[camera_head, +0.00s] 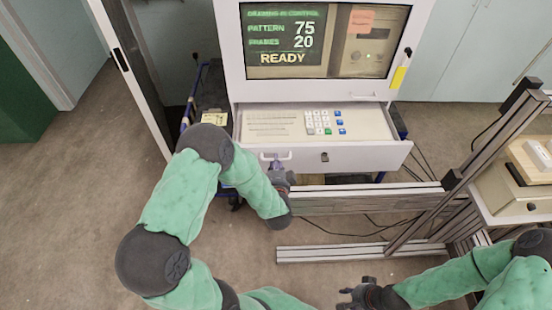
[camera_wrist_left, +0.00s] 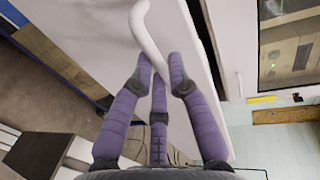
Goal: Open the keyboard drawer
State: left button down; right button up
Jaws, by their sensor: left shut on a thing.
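The keyboard drawer (camera_head: 368,156) is under the screen of the white cabinet and stands pulled out, with its keyboard and keypad (camera_head: 324,122) in view. Its front panel also fills much of the left wrist view (camera_wrist_left: 100,25). A pale curved handle (camera_wrist_left: 148,35) is on the drawer front. My left gripper (camera_head: 276,164) is at the handle, left of the drawer's middle. In the left wrist view its purple fingers (camera_wrist_left: 160,75) are closed around the lower part of the handle. My right gripper (camera_head: 348,294) is low in the head view, away from the drawer; its jaw state is unclear.
The screen (camera_head: 325,42) above reads READY. An open cabinet door (camera_head: 135,80) stands to the left. Metal frame rails (camera_head: 360,199) run below and right of the drawer, with loose cables near them. A bench with a beige box (camera_head: 515,190) is at the right.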

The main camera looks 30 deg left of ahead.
pick_arm(q)
jog(key=c, duration=1.2)
grip_release()
jog(key=shift+d, duration=0.1)
jog(key=v, duration=1.2)
